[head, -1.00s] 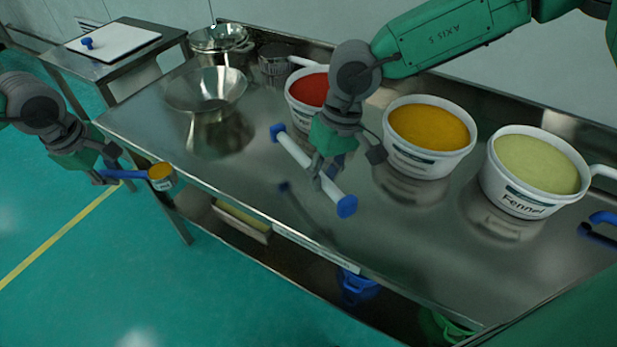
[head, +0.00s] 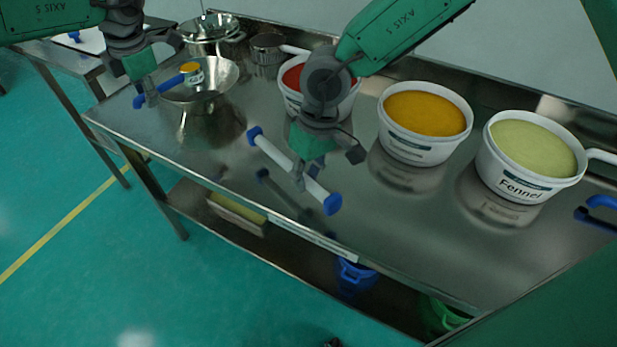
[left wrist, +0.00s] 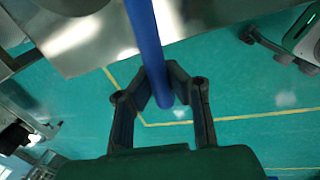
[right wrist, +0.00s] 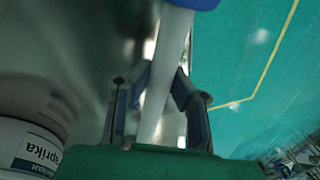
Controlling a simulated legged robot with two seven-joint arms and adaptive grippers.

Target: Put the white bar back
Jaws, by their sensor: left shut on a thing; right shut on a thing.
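The white bar (head: 276,152) has blue ends and is tilted above the steel table. My right gripper (head: 304,178) is shut on it, and its white shaft also shows between the fingers in the right wrist view (right wrist: 166,70). My left gripper (head: 146,92) is shut on the blue handle of a scoop, which shows in the left wrist view as a blue rod (left wrist: 148,45). The scoop's cup (head: 191,73), with orange powder in it, is over the steel funnel (head: 225,80).
Tubs of red (head: 292,92), orange-yellow (head: 424,148) and pale green powder (head: 528,190) stand along the table (head: 240,185). A sieve (head: 266,48) and a steel pot (head: 212,40) stand behind the funnel. The table's front middle is clear.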

